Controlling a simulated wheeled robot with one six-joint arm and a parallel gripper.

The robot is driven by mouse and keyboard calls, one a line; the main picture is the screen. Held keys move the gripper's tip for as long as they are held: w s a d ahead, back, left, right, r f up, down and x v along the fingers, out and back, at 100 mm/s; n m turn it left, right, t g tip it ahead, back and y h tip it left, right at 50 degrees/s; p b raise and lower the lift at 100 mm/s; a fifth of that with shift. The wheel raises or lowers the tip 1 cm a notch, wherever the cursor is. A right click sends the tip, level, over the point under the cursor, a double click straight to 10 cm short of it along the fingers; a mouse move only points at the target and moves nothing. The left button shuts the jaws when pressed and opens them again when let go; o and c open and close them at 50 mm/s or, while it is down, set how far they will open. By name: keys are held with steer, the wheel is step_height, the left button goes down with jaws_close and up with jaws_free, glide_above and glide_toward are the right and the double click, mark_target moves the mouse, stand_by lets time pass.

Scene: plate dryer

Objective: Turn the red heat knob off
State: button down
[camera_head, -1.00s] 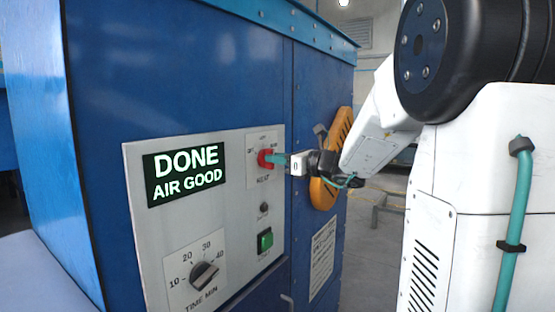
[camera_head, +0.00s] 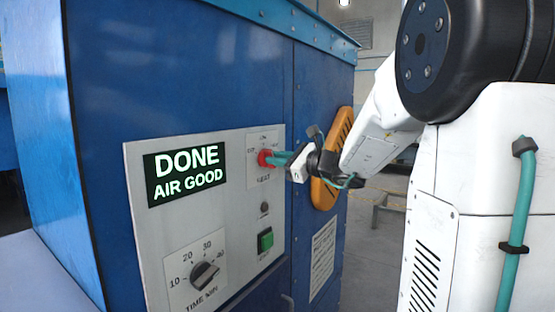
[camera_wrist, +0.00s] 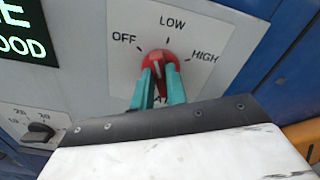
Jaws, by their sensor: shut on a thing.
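The red heat knob (camera_wrist: 160,62) sits on a pale plate marked OFF, LOW and HIGH in the wrist view. Its white mark appears to point between OFF and LOW, though the exact setting is hard to tell. My gripper (camera_wrist: 160,82) has its two teal fingers shut on the knob, one on each side. In the head view the knob (camera_head: 264,158) shows on the grey control panel (camera_head: 225,235), with my gripper (camera_head: 275,159) reaching it from the right. The fingers hide the lower part of the knob.
A lit display (camera_head: 187,177) reads DONE AIR GOOD. Below the knob are a green button (camera_head: 265,240) and a black time dial (camera_head: 204,274). An orange handle (camera_head: 323,194) on the blue dryer (camera_head: 180,70) stands close behind my wrist.

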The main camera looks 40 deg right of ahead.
steer(key=n, duration=0.6)
steer(key=shift+a+f+n, duration=0.15)
steer(key=shift+n, duration=0.15)
stand_by(0.3)
steer(key=c, duration=1.4)
jaws_free()
steer(key=shift+s, duration=0.1)
steer(key=v, duration=0.7)
steer(key=shift+s, duration=0.35)
